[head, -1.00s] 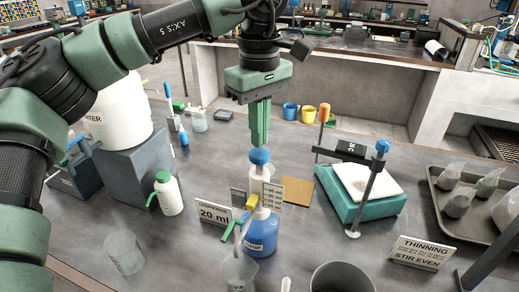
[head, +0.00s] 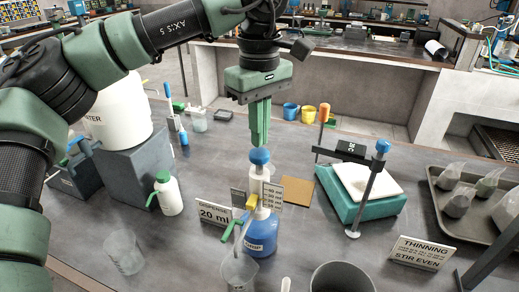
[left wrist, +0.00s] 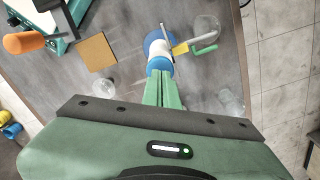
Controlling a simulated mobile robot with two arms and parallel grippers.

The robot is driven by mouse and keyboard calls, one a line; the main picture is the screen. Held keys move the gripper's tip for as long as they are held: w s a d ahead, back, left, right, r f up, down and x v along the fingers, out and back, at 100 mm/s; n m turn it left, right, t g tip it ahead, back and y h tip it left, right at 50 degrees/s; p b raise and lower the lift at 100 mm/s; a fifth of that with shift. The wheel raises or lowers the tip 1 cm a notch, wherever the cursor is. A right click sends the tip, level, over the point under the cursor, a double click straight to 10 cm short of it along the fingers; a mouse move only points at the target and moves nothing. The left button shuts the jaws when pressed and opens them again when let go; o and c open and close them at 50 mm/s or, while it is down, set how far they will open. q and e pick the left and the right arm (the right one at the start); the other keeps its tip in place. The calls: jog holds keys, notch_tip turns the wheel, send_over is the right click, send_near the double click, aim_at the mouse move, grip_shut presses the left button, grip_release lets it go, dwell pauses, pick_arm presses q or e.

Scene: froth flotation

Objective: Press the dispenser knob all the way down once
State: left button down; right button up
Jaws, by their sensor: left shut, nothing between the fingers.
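The dispenser is a blue-bodied bottle (head: 260,236) standing upright on the bench, with a blue knob (head: 259,156) on top of its pump. It also shows in the left wrist view, where the knob (left wrist: 160,64) lies just beyond my fingertips. My left gripper (head: 259,142) points straight down, shut and empty, with its green fingers right above the knob. The fingertips look at or very close to the knob's top; I cannot tell whether they touch. A clear beaker (head: 238,272) stands in front of the dispenser, near its spout. My right gripper is not in view.
A "20 ml" sign (head: 214,214) stands left of the dispenser, and a white squeeze bottle (head: 168,194) farther left. A brown square pad (head: 299,192) and a teal balance-like device (head: 358,200) are to the right. A grey tray (head: 440,218) holds several bags.

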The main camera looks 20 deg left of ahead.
aim_at(260, 151)
pick_arm(q)
jog(key=shift+f, duration=0.1)
jog(key=shift+f+b, duration=0.35)
jog(key=shift+f, duration=0.1)
jog(key=shift+f+b, duration=1.1)
jog(key=shift+f, duration=0.7)
jog(key=shift+r, duration=0.1)
jog(key=shift+r+p, duration=1.95)
jog(key=shift+r, duration=0.3)
jog(key=shift+r, duration=0.1)
notch_tip(260, 151, up, 6)
jog(key=p, duration=0.5)
